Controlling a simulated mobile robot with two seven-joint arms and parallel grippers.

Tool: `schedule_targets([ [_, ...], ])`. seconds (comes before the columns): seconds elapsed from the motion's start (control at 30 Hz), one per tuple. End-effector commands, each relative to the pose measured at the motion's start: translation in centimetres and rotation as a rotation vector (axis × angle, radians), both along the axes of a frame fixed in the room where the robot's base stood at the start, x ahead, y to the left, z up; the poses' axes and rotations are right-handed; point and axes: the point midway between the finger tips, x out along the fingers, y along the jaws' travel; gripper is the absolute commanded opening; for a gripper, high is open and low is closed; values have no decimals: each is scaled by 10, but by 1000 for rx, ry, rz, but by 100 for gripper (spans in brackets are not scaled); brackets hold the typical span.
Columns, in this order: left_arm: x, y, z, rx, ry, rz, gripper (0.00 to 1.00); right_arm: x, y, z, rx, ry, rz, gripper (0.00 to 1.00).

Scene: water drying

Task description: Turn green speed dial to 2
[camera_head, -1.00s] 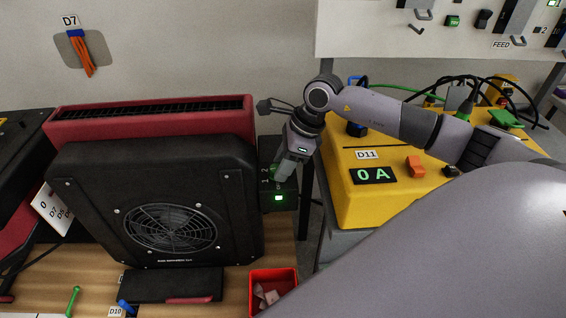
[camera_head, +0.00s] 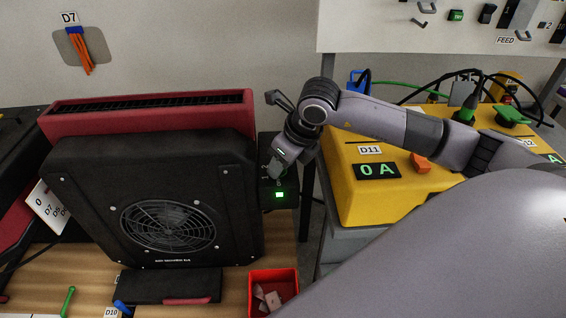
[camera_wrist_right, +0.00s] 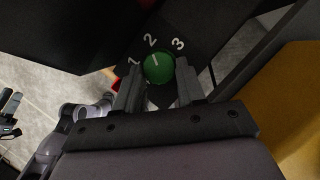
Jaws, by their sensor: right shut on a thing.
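The green speed dial (camera_wrist_right: 158,67) shows in the right wrist view on a black control box (camera_wrist_right: 196,22) marked 1, 2 and 3. Its white pointer line points up toward the 2. My right gripper (camera_wrist_right: 158,80) is shut on the dial, with one finger on each side of it. In the head view my right gripper (camera_head: 276,172) reaches down to the box beside the black fan unit (camera_head: 150,195) and hides the dial. A lit green indicator (camera_head: 279,195) shows just below the gripper. My left gripper is not in view.
A yellow box (camera_head: 350,200) with a "0 A" display (camera_head: 377,171) and an orange switch (camera_head: 420,162) stands right of the gripper. A red bin (camera_head: 273,275) with pieces sits in front. A red unit (camera_head: 150,118) stands behind the fan.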

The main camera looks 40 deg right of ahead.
Motion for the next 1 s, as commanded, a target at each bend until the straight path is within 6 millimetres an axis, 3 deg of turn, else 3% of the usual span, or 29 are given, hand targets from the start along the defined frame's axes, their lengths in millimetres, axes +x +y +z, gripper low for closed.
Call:
schedule_targets([
  [0.5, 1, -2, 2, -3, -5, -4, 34, 1, 0, 2, 2, -5, -24, 9],
  [0.53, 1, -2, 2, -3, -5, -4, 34, 1, 0, 2, 2, -5, -24, 43],
  [0.6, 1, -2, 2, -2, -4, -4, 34, 1, 0, 2, 1, -4, -24, 65],
  [1.0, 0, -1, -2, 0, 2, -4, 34, -2, -2, 9, -1, -3, -24, 65],
])
